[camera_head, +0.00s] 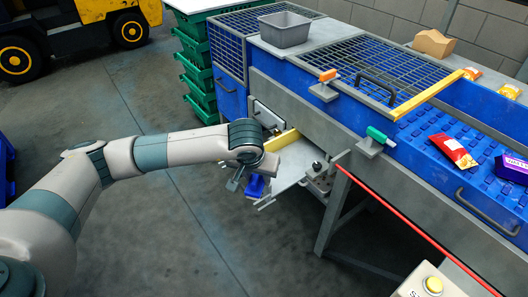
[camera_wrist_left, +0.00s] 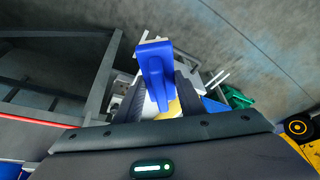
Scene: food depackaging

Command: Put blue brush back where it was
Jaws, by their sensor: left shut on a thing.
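The blue brush (camera_head: 256,187) shows below my left gripper (camera_head: 248,178) in the head view, beside a grey metal plate (camera_head: 298,165) at the machine's near left end. In the left wrist view the blue brush (camera_wrist_left: 155,68) stands between the two dark fingers of my left gripper (camera_wrist_left: 160,95), which is shut on it. Part of the brush is hidden by the fingers. A pale surface and a yellow piece show behind it there. I cannot tell whether the brush touches the plate. My right gripper is not in view.
The blue machine has a mesh cover (camera_head: 350,60), an orange-handled fitting (camera_head: 327,77) and a green-handled fitting (camera_head: 376,136). A grey bin (camera_head: 284,29) stands on top. Green crates (camera_head: 196,65) are stacked behind. Packets lie on the blue belt (camera_head: 420,125). Open floor lies left of the machine.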

